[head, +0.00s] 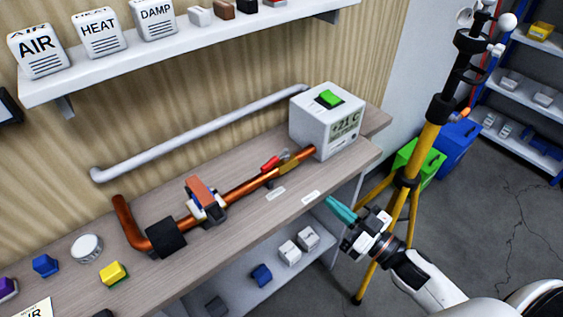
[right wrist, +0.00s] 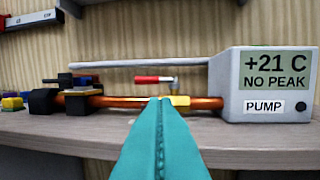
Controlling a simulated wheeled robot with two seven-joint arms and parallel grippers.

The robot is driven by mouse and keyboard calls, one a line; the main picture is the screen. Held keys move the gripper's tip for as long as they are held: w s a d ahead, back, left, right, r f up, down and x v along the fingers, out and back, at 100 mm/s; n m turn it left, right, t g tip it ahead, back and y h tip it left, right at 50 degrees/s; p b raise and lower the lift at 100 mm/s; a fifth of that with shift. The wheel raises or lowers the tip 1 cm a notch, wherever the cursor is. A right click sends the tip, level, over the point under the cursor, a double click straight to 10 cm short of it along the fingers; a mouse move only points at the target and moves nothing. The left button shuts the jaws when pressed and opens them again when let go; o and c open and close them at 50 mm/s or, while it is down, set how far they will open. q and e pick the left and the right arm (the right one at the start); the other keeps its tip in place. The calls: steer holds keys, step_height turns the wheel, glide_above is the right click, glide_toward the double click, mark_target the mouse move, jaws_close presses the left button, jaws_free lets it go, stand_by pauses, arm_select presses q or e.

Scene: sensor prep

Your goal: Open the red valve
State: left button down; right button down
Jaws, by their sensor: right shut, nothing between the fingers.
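The red valve handle (head: 270,163) is on the copper pipe (head: 240,189) near the brass fitting (head: 289,165), left of the pump box (head: 327,120). In the right wrist view the red handle (right wrist: 153,78) lies level, about parallel to the pipe and above it, with a metal end at its right. My right gripper (head: 330,203) has teal fingers that are shut and empty. It is in front of the bench's front edge, apart from the valve. In the right wrist view its fingertips (right wrist: 160,99) point toward the brass fitting (right wrist: 179,101). My left gripper is not in view.
White labels lie near the bench edge.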

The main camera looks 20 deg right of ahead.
mark_target(275, 161)
steer(key=shift+n+y, duration=0.5)
steer(key=shift+y, duration=0.3)
steer(key=x, duration=0.4)
steer(key=p+x, duration=0.1)
steer(key=x, duration=0.3)
steer(key=s+a+r+p+x, duration=0.1)
steer(key=x, duration=0.4)
steer(key=shift+a, duration=0.15)
steer(key=shift+w+a+f, duration=0.2)
steer(key=shift+w+f, duration=0.2)
steer(key=shift+w, duration=0.05)
